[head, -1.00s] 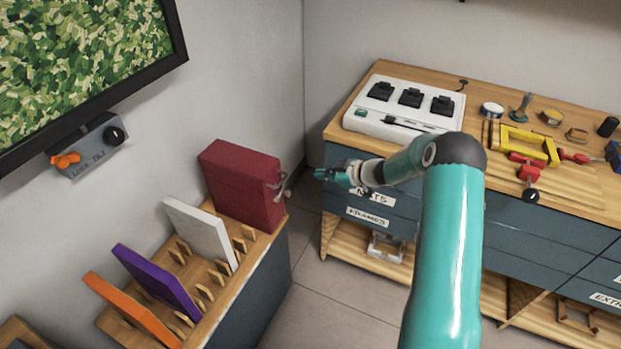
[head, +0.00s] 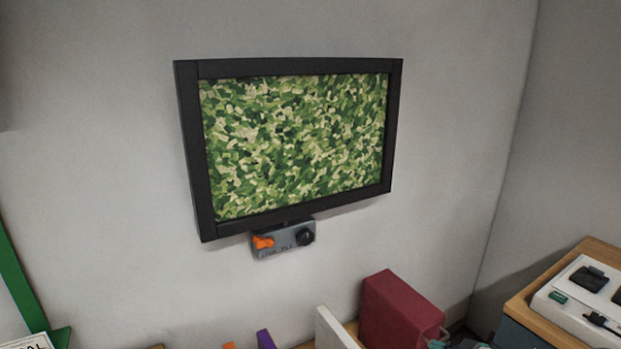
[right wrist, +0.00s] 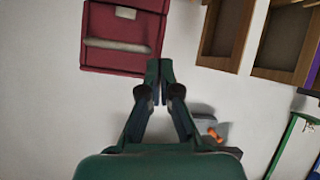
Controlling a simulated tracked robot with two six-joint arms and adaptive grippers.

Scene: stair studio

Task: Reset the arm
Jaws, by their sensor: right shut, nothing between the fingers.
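My right gripper (right wrist: 160,80) is in the middle of the right wrist view, its fingers together with nothing between them. Its tips point toward the red box (right wrist: 122,35) with a pale handle at the top left, and appear apart from it. In the head view the red box (head: 398,312) stands at the bottom right, its handle partly in view. A sliver of teal, apparently my right arm, shows at the bottom edge beside it; the rest is out of that view. My left gripper is in neither view.
A black-framed screen (head: 187,150) hangs on the wall above a grey control box (head: 283,240) with an orange knob. White, purple and orange panels stand along the bottom edge. A white console (head: 575,310) sits at right. Wooden compartments (right wrist: 225,30) show in the wrist view.

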